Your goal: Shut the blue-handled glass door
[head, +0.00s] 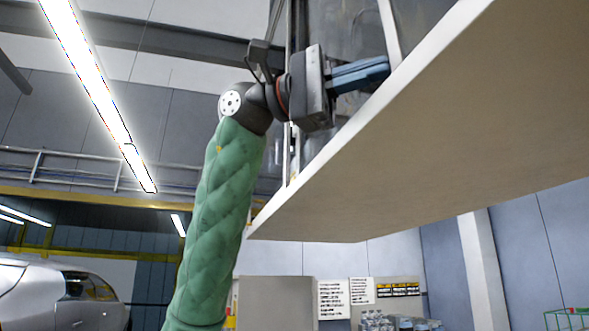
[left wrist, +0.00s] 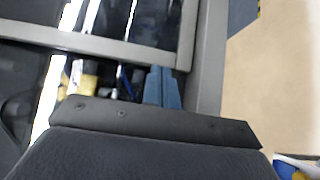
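My left gripper (head: 388,66) is raised in the upper middle of the head view, by the front edge of an overhead cabinet. Its two blue fingers lie side by side, with nothing visible between them. In the left wrist view the fingers (left wrist: 162,86) point at the corner of a grey-framed glass door (left wrist: 100,45); I cannot tell whether they touch it. The glass also shows behind the gripper in the head view (head: 345,30). I cannot make out the blue handle in either view. My right gripper is out of view.
The cabinet's broad pale underside (head: 430,140) fills the upper right of the head view, close to my left gripper. Below are a grey panel with notices (head: 275,300) and several clear bottles (head: 375,321). A silver car (head: 60,295) stands at the lower left.

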